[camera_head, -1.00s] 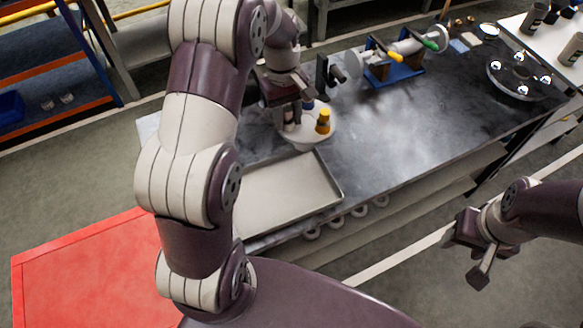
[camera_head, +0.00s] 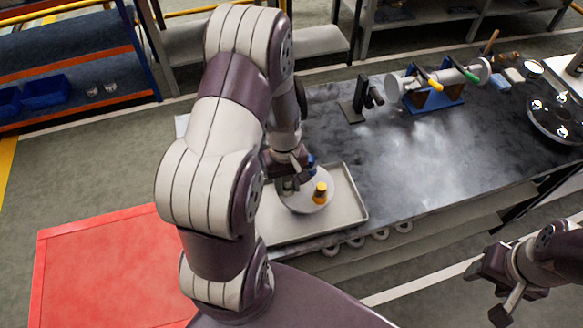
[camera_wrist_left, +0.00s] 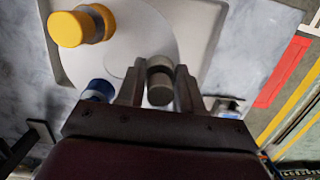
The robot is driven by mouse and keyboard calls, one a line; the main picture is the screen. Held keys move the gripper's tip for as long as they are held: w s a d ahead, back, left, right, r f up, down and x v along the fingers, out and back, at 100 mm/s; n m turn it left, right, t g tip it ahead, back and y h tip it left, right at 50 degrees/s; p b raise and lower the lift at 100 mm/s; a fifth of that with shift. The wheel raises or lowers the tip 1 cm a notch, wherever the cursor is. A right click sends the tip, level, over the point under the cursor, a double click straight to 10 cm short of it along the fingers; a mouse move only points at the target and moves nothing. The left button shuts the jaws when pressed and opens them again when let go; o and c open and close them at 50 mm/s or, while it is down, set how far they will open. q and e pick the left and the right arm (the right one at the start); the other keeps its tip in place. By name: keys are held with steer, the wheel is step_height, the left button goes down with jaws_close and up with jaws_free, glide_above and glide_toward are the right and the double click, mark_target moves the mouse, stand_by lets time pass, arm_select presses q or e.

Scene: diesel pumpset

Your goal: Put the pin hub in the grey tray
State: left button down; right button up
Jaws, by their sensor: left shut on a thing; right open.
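The pin hub (camera_head: 299,204) is a pale round disc with a yellow pin, a blue pin and a grey pin standing on it. My left gripper (camera_head: 290,184) is shut on the grey pin, which shows between the fingers in the left wrist view (camera_wrist_left: 160,80). The hub is over the grey tray (camera_head: 347,205), inside its rim as seen from the head. I cannot tell whether it touches the tray floor. The tray rim also shows in the left wrist view (camera_wrist_left: 220,25). My right gripper (camera_head: 498,289) is open and empty, off the bench at the lower right.
The tray lies at the near left of the dark bench (camera_head: 430,170). A blue stand with a cylinder (camera_head: 435,88) and a black bracket (camera_head: 357,100) stand behind it. A round plate with shiny balls (camera_head: 556,118) is at right. The bench middle is clear.

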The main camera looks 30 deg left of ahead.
arm_select(q)
steer(key=shift+w+f, duration=0.25)
steer(key=shift+f, duration=0.4)
steer(key=shift+s+f, duration=0.1)
steer(key=shift+s, duration=0.05)
steer(key=c, duration=0.7)
jaws_free()
steer(key=shift+c, duration=0.2)
steer(key=shift+r, duration=0.25)
step_height(320, 180, up, 12)
steer(key=f+b, duration=0.1)
steer(key=b, duration=0.1)
steer(key=s+d+r+m+t+y, duration=0.1)
steer(key=s+d+m+t, duration=0.1)
steer(key=d+m, duration=0.6)
steer(key=shift+s+d+m+t, duration=0.15)
steer(key=shift+s+m+t, duration=0.15)
steer(key=shift+s+m, duration=0.6)
